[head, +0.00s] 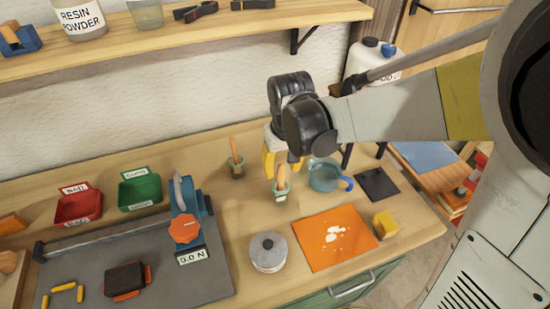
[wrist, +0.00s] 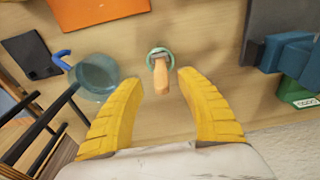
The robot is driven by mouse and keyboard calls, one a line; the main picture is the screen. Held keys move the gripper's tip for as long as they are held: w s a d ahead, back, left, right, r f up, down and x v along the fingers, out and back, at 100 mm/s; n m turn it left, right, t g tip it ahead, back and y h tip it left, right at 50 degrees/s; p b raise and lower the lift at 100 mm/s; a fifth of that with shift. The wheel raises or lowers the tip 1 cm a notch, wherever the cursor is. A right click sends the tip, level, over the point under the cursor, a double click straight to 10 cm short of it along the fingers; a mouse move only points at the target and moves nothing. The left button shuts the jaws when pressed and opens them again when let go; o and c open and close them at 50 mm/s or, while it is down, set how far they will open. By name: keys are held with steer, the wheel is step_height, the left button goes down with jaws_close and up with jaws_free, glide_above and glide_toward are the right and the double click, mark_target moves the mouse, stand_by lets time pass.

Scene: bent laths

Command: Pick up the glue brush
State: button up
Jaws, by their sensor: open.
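Two wooden-handled tools stand in small green holders on the bench in the head view. One handle (head: 281,178) is near the glass mug; the other handle (head: 235,146) is further left and back. Which is the glue brush I cannot tell; their lower ends are hidden in the holders. My gripper (head: 269,164) is open and empty above the bench, close over the nearer tool. In the wrist view my gripper (wrist: 163,105) has its yellow fingers spread either side of a handle (wrist: 162,82), with no visible contact.
A glass mug with a blue handle (head: 324,176) stands close right of the nearer holder. An orange mat (head: 318,255), a round tin (head: 268,251), a yellow block (head: 385,224) and a dark square (head: 377,184) lie around. A blue-and-grey device (head: 186,216) stands left. A shelf (head: 200,54) runs above.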

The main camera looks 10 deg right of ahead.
mark_target(280, 175)
steer(key=f, duration=0.1)
steer(key=f+b, duration=0.1)
steer(key=f, duration=0.2)
steer(key=shift+w+a, duration=0.2)
steer(key=shift+w, duration=0.15)
steer(key=shift+r, duration=0.1)
jaws_close()
step_height(280, 175, up, 10)
steer(key=p, duration=0.3)
